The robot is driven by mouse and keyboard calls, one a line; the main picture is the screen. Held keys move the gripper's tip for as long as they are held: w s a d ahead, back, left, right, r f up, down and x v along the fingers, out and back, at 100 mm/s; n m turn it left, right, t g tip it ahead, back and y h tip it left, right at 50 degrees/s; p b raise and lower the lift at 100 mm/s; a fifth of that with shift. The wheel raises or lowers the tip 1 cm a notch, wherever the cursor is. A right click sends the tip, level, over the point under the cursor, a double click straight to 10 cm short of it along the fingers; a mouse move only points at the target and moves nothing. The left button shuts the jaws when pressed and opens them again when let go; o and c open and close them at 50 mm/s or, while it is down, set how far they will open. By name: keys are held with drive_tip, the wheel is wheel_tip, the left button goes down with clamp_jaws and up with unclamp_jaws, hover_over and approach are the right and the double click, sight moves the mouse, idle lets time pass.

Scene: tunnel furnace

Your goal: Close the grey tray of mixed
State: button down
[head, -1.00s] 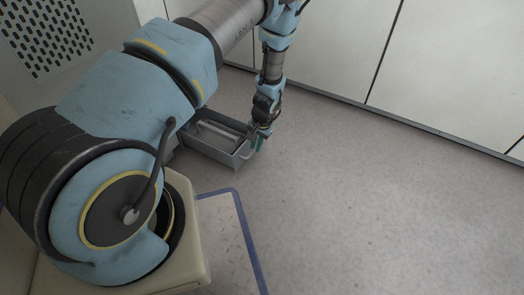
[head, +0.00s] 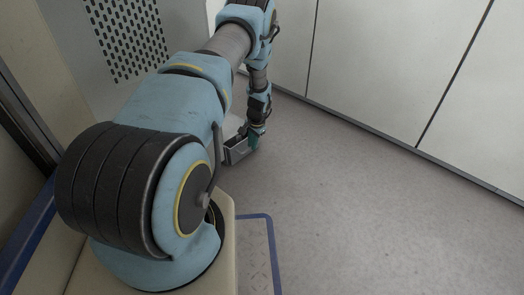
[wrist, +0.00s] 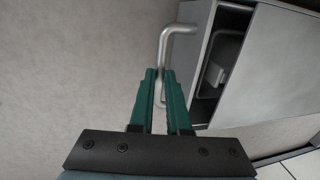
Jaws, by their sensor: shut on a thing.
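The grey tray (head: 238,153) sits low, near the floor, in the head view, partly hidden behind my arm. In the wrist view its grey front face (wrist: 199,60) carries a bent metal bar handle (wrist: 181,29). My gripper (wrist: 161,72) has its green fingers on either side of the handle's bar, shut on it. In the head view my gripper (head: 254,142) is at the tray's outer end. A pale piece (wrist: 217,68) shows in the dark gap behind the tray front; the rest of the contents is hidden.
A grey perforated panel (head: 128,40) stands at the left. White wall panels (head: 365,60) run along the back and right. A blue-edged plate (head: 257,250) lies beside my base. The grey floor (head: 370,220) at the right is clear.

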drive_tip(key=shift+w+a, duration=0.75)
drive_tip(key=c, duration=0.9)
unclamp_jaws()
drive_tip(key=r+p, duration=0.1)
drive_tip(key=r, duration=0.2)
drive_tip(key=s+d+r+p, duration=0.1)
drive_tip(key=r, duration=0.3)
drive_tip(key=r+p, duration=0.2)
drive_tip(key=r, duration=0.1)
drive_tip(key=shift+s+d+r, duration=0.2)
drive_tip(key=shift+s+r, duration=0.1)
